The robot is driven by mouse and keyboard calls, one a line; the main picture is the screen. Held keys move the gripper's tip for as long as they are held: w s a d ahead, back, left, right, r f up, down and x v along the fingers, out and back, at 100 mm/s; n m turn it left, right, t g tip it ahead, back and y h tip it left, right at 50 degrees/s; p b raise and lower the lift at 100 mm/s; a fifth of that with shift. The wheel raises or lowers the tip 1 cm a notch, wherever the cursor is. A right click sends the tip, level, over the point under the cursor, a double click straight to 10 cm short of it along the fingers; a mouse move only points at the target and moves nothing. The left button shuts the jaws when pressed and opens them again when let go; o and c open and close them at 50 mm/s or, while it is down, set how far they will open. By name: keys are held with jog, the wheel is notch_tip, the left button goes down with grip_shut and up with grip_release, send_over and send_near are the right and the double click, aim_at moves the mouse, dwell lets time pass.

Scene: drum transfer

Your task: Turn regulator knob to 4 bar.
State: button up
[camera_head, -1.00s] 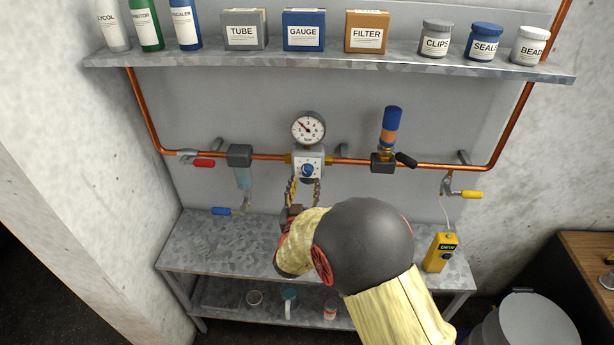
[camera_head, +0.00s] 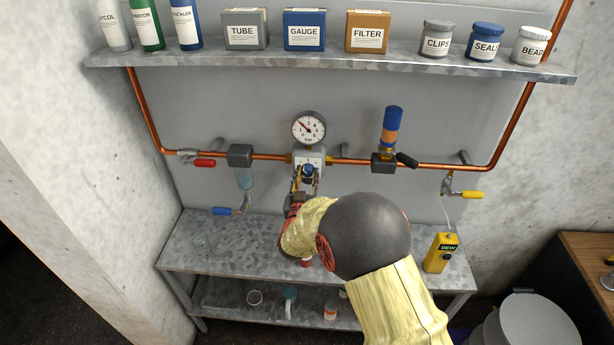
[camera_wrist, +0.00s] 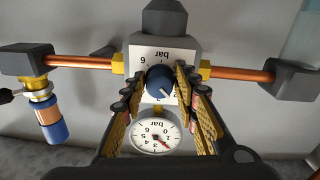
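The dark blue regulator knob (camera_head: 308,169) sits on the white-faced regulator body below the round pressure gauge (camera_head: 309,127). My gripper (camera_head: 306,183) is at the knob from the front and below. In the wrist view its fingers (camera_wrist: 158,82) stand apart on either side of the knob, the right one very close to it.
Copper pipe (camera_head: 430,165) runs both ways from the regulator. A metal bench (camera_head: 225,255) lies below and a loaded shelf (camera_head: 330,60) above.

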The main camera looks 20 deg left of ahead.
jog(key=c, duration=0.6)
jog(key=shift+c, duration=0.5)
jog(key=shift+f+m+b, duration=0.1)
jog(key=shift+m+b, duration=0.3)
jog(key=shift+b, duration=0.25)
jog(key=m+b, duration=0.2)
jog(key=b, duration=0.1)
jog(key=shift+a+f, duration=0.1)
jog(key=m+b, duration=0.5)
jog(key=b, duration=0.2)
jog(key=m+b, duration=0.5)
jog(key=b, duration=0.1)
jog(key=shift+y+b, duration=0.3)
jog(key=m+b, duration=0.4)
jog(key=shift+r+b, duration=0.3)
jog(key=shift+m, duration=0.4)
